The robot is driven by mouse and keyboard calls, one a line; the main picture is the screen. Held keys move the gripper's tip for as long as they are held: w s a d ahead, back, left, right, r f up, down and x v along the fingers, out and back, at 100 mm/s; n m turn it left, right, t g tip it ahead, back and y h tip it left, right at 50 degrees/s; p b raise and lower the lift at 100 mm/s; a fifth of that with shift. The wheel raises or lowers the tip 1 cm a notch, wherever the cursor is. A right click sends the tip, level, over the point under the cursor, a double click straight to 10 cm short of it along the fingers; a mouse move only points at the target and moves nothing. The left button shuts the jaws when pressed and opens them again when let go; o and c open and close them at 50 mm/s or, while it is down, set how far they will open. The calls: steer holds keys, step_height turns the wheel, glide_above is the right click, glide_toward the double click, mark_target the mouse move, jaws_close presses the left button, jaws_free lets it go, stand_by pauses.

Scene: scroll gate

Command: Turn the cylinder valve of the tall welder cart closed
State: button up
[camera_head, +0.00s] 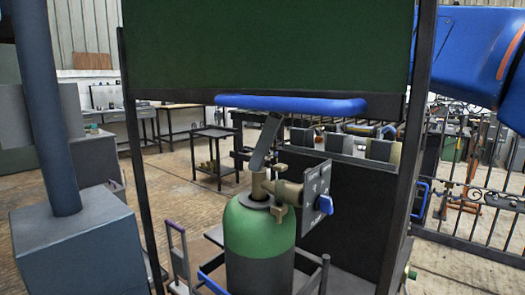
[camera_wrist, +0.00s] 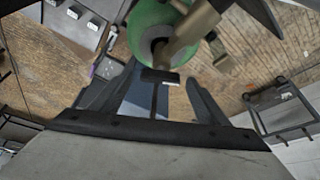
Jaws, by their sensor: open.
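The gas cylinder (camera_head: 258,232) stands upright in the lower middle of the head view, green at its shoulder and dark below. A brass valve (camera_head: 287,192) sits on top, beside a grey plate (camera_head: 314,185) with a blue lever (camera_head: 325,205). A dark flat piece (camera_head: 265,143) rises tilted above the valve stem; I cannot tell its exact role. In the wrist view the cylinder (camera_wrist: 148,14) and brass valve (camera_wrist: 192,28) are at the top. My gripper (camera_wrist: 161,84) is open, its dark fingers either side of a small dark end near the valve. Contact is unclear.
A dark green panel (camera_head: 265,45) in a dark frame fills the top of the head view, with a blue bar (camera_head: 290,104) below it. A blue post and box (camera_head: 80,240) stand at left. A black gate (camera_head: 475,205) is at right; benches stand behind.

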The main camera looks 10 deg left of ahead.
steer(key=shift+f, duration=0.1)
steer(key=shift+c, duration=0.6)
steer(key=c, duration=0.9)
steer(key=shift+a+m, duration=0.1)
steer(key=shift+m, duration=0.2)
steer(key=shift+s+m+t, duration=0.1)
steer(key=shift+m+t, duration=0.5)
steer(key=shift+m, duration=0.7)
steer(key=shift+s+m+t, duration=0.1)
steer(key=shift+m+t, duration=0.5)
steer(key=shift+m, duration=0.7)
steer(key=o, duration=1)
